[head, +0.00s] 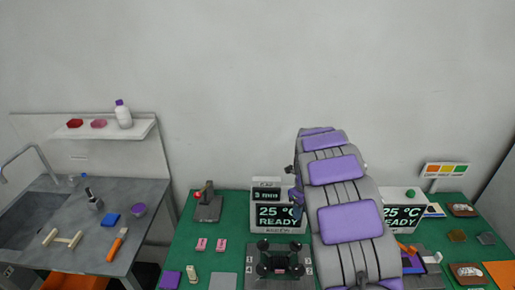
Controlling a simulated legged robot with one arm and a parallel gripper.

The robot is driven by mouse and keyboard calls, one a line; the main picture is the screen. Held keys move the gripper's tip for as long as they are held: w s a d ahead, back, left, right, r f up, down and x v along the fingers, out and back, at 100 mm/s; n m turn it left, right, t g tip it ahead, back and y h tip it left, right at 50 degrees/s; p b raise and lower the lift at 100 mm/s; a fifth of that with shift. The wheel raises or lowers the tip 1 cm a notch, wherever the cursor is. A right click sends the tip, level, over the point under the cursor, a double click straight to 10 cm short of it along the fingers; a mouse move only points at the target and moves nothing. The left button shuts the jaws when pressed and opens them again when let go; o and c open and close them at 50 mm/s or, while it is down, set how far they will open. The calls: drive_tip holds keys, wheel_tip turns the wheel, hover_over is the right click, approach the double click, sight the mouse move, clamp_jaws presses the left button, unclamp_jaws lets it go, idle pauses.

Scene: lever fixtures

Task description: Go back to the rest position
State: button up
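My grey arm with purple pads rises from the bottom right of centre and bends at the top in the head view. My gripper is not clearly visible; small dark parts show at the arm's left edge, and the arm hides most of what is behind it. A lever fixture (208,207) with a red-tipped handle stands on the green table, left of the arm. A dark fixture with several round black knobs (280,262) and numbered corners lies just left of the arm's lower part.
The green table (232,233) carries a display unit reading 25 °C READY (278,217) and a similar one (402,214), partly covered by my arm. Small items lie at the right. A grey sink counter (160,196) and a white shelf (95,131) stand left. The wall above is bare.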

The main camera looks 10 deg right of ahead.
drive_tip(key=s+a+r+n+b, duration=0.1)
drive_tip(key=s+a+r+n, duration=0.35)
drive_tip(key=s+n, duration=0.35)
drive_tip(key=s+a+r+n+g, duration=0.1)
drive_tip(key=s+a+r+n, duration=0.4)
drive_tip(key=s, duration=0.6)
drive_tip(key=s+a+r+n+b, duration=0.1)
drive_tip(key=s+a+r+n, duration=0.25)
drive_tip(key=s+n, duration=0.5)
drive_tip(key=s+a+f+n, duration=0.1)
drive_tip(key=s+n, duration=0.3)
drive_tip(key=s, duration=0.2)
drive_tip(key=s+a+f+n, duration=0.1)
drive_tip(key=s+a+n, duration=0.1)
drive_tip(key=s+n, duration=0.3)
drive_tip(key=shift+s+a+f+g+b, duration=0.3)
drive_tip(key=shift+s+g+b, duration=0.1)
drive_tip(key=shift+s, duration=0.5)
